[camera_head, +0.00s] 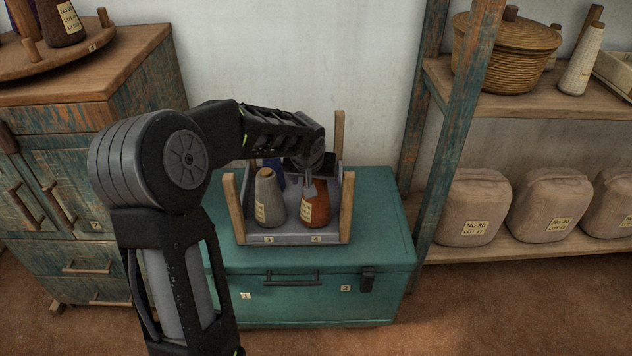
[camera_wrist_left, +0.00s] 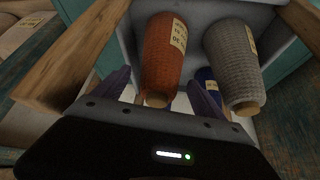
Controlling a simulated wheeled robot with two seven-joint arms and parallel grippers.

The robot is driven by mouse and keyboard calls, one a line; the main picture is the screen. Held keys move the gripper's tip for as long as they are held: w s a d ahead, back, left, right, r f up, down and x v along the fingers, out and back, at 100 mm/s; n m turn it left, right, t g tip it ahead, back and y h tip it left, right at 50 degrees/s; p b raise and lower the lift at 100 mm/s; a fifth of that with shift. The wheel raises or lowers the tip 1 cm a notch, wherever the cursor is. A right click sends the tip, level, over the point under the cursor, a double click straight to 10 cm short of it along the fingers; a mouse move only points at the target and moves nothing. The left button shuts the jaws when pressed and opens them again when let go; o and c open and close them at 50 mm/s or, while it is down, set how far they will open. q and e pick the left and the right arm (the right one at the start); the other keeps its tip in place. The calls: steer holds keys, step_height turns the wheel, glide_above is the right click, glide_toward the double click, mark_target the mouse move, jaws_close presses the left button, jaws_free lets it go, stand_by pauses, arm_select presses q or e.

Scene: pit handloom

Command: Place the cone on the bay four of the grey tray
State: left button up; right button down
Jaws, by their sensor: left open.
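The grey tray (camera_head: 292,239) with wooden corner posts sits on the teal chest. Its front edge carries labels 3 and 4. An orange-brown cone (camera_head: 317,208) stands upright in the bay behind label 4; it also shows in the left wrist view (camera_wrist_left: 163,60). A grey cone (camera_head: 270,200) stands behind label 3, and also shows in the left wrist view (camera_wrist_left: 232,60). A blue cone (camera_head: 279,174) is behind them, mostly hidden. My left gripper (camera_head: 309,182) is open at the top of the orange-brown cone, with a finger on either side of its tip in the wrist view.
The teal chest (camera_head: 310,262) has a front handle and latch. A worn wooden cabinet (camera_head: 60,120) with a round board on top stands at the left. A shelf rack at the right holds a basket (camera_head: 505,48), a pale cone (camera_head: 581,62) and beige bundles (camera_head: 472,205).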

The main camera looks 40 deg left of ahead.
arm_select(q)
steer(key=p+v, duration=0.1)
steer(key=v, duration=0.6)
steer(key=shift+f, duration=0.1)
stand_by(0.4)
